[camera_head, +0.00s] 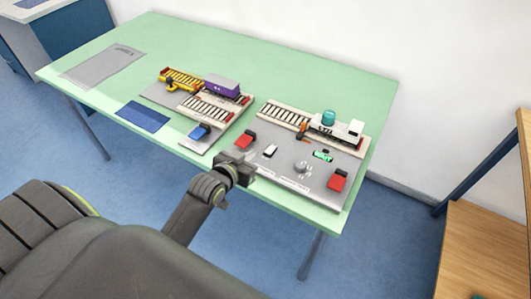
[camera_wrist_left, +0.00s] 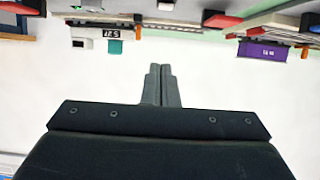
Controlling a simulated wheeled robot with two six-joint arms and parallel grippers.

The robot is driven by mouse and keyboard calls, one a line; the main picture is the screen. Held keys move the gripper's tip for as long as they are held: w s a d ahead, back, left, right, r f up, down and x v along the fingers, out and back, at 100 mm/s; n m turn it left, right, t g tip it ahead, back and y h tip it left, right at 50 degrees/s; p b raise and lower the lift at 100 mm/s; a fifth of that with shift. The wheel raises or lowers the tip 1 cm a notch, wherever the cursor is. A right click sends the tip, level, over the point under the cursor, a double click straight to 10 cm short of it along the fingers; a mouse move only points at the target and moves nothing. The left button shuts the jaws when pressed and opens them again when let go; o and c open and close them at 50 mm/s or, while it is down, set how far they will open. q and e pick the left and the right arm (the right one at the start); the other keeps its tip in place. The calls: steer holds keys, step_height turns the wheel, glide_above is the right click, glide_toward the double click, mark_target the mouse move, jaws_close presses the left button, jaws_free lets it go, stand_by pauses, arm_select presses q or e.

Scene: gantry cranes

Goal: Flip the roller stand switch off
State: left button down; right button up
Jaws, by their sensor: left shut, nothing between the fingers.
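The roller stand is the grey panel (camera_head: 318,187) at the right of the green table, with a track and a white locomotive (camera_head: 346,131) at its back. A small white switch (camera_head: 270,151) sits on the panel's left part; its position is too small to tell. A small white piece, perhaps the same switch, shows at the top of the left wrist view (camera_wrist_left: 166,5). My left gripper (camera_head: 246,172) is near the panel's front left edge, apart from the switch in the picture. Its fingers (camera_wrist_left: 163,68) are shut and empty. My right gripper is not in view.
Red blocks (camera_head: 245,139) (camera_head: 337,181), a round knob (camera_head: 301,167) and a green display (camera_head: 323,156) are on the panel. Left of it stands another track panel with a purple wagon (camera_head: 221,86) and a blue block (camera_head: 199,132).

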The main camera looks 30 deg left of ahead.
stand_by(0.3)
arm_select(q)
steer(key=p, duration=0.1)
glide_above(265, 160)
step_height(265, 160, down, 4)
steer(key=shift+d+r, duration=0.1)
steer(key=shift+r, duration=0.15)
step_height(265, 160, down, 3)
steer(key=shift+w+f, duration=0.1)
steer(key=shift+f, duration=0.55)
